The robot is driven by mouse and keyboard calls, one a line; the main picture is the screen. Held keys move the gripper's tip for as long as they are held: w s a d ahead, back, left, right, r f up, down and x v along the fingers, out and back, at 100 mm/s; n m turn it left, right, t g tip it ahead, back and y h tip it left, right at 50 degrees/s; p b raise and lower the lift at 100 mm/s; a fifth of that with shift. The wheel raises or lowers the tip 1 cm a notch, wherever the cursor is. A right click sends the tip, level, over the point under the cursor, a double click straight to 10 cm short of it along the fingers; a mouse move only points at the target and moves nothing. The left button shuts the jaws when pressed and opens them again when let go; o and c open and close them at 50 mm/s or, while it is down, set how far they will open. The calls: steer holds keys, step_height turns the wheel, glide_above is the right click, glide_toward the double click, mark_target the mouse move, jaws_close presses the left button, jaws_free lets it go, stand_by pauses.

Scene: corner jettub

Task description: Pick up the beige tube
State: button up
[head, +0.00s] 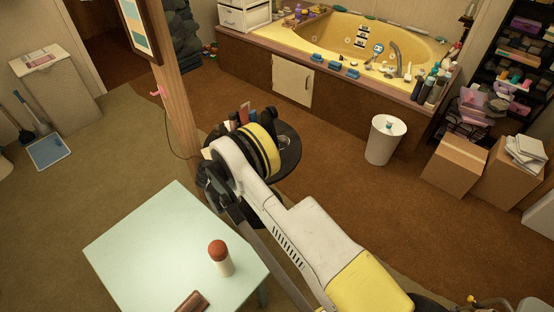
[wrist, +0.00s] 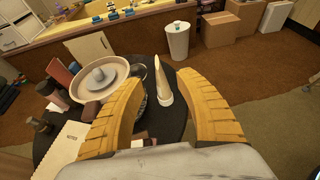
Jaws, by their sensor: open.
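A beige tube (wrist: 162,86), tapered to a narrow top, stands upright on the dark round table (wrist: 175,128) in the wrist view. My gripper (wrist: 158,75) is open, with its two yellow ridged fingers spread in the lower middle of that view. The tube shows in the gap between the fingers, beyond them and nearer the right one. I see no contact with it. In the head view my arm covers much of the round table (head: 290,150), and I cannot make out the tube there.
A white round dish (wrist: 108,92), a dark red box (wrist: 60,72), bottles and a notepad (wrist: 62,150) crowd the round table's left side. A wooden post (head: 172,90) stands close by. A mint table (head: 150,250) holds a red-topped cylinder (head: 221,260). Brown carpet lies open toward the tub.

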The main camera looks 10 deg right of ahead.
steer(key=b+x, duration=0.2)
steer(key=x, duration=0.2)
steer(key=b+x, duration=0.2)
steer(key=x, duration=0.3)
steer(key=shift+w+a+f, duration=0.15)
steer(key=shift+f, duration=0.25)
steer(key=shift+r, duration=0.15)
jaws_close()
